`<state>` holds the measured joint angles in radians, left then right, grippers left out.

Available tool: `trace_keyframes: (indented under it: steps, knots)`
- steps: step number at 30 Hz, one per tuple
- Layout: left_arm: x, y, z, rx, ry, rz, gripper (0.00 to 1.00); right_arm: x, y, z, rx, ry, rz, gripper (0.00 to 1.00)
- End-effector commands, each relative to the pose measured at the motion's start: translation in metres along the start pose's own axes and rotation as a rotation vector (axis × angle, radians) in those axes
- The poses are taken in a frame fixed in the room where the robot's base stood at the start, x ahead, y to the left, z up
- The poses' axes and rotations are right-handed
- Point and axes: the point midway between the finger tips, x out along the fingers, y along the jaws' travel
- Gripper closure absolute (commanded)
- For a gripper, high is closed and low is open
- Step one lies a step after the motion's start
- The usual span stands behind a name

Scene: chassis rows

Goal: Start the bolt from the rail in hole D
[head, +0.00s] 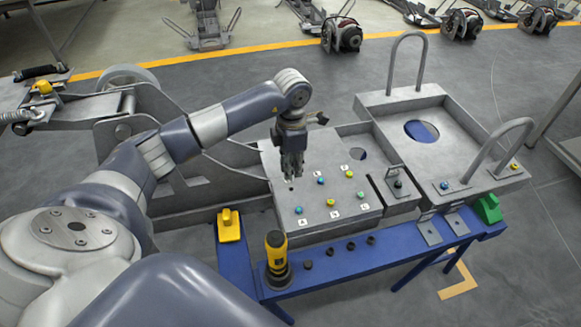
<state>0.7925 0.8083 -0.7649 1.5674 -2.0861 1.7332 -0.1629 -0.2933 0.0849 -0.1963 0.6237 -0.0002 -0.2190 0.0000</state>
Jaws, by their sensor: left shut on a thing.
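My left gripper (292,172) points straight down over the upper left corner of the grey plate (283,158). It is shut on a small bolt, mostly hidden between the fingers. Its tips are close to the plate; I cannot tell whether the bolt touches a hole. My right gripper is not in view.
A yellow-and-black tool (276,254) stands on the rail's left end, with a yellow block (229,225) behind it. A grey tray with tall handles (445,115) is at the right. A green block (488,208) sits at the rail's right end.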

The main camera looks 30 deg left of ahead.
Motion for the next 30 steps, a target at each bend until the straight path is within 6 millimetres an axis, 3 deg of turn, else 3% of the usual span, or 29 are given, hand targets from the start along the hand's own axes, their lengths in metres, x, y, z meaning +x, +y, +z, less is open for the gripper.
trace_keyframes:
  steps: [5,11,13,30]
  knots:
    - [0.013,0.003,-0.002,-0.048,-0.001,0.0,1.0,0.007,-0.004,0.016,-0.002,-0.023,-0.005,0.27]
    - [0.038,0.003,-0.002,-0.046,0.0,-0.001,1.0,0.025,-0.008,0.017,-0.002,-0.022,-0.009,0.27]
    - [0.028,0.002,-0.002,-0.148,-0.001,-0.002,1.0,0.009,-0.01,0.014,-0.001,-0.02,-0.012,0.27]
    - [0.027,0.002,-0.002,-0.949,0.002,0.001,1.0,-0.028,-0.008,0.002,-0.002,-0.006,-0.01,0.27]
